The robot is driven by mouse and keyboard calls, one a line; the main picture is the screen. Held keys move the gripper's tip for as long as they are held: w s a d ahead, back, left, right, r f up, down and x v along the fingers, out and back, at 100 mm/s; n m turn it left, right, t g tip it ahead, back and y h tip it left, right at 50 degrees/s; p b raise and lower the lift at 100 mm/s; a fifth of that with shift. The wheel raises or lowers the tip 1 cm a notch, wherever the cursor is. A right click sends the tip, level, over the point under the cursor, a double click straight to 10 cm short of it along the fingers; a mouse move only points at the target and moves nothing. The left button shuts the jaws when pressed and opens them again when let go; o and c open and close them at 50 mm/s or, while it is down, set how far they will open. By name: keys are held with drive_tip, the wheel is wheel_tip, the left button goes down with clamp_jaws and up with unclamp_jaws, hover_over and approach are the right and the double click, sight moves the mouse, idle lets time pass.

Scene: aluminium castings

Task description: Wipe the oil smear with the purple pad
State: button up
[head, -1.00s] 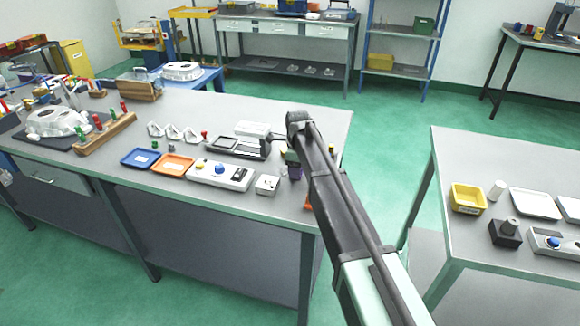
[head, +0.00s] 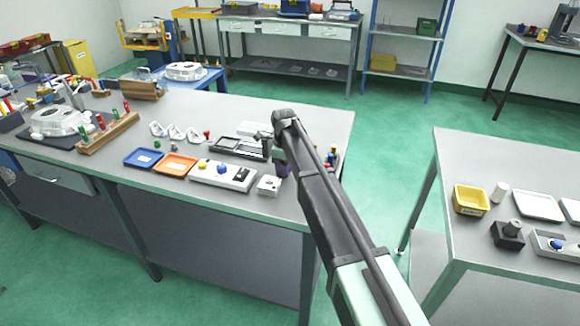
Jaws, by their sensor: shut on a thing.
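My gripper (head: 279,156) is at the right end of the long grey workbench (head: 240,108), mostly hidden behind my dark arm. It is shut on the purple pad (head: 283,170), of which only a small part shows below the jaws. The pad is beside the black-framed grey tray and behind the small white box. I cannot tell whether the pad touches the bench. I cannot make out the oil smear in this view.
Close by are the black-framed tray (head: 236,147), a white control box with knobs (head: 222,175), a small white box (head: 269,185), an orange tray (head: 175,165) and a blue tray (head: 143,158). A second table (head: 470,240) stands right, across a floor gap.

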drive_tip(key=shift+w+a, duration=0.2)
drive_tip(key=shift+a, duration=0.4)
drive_tip(key=shift+w+a, duration=0.2)
drive_tip(key=shift+a, duration=0.4)
drive_tip(key=shift+r, duration=0.1)
wheel_tip(320, 180, up, 6)
drive_tip(key=p, duration=0.6)
drive_tip(key=shift+d, duration=0.1)
wheel_tip(320, 180, up, 3)
drive_tip(key=p, duration=0.3)
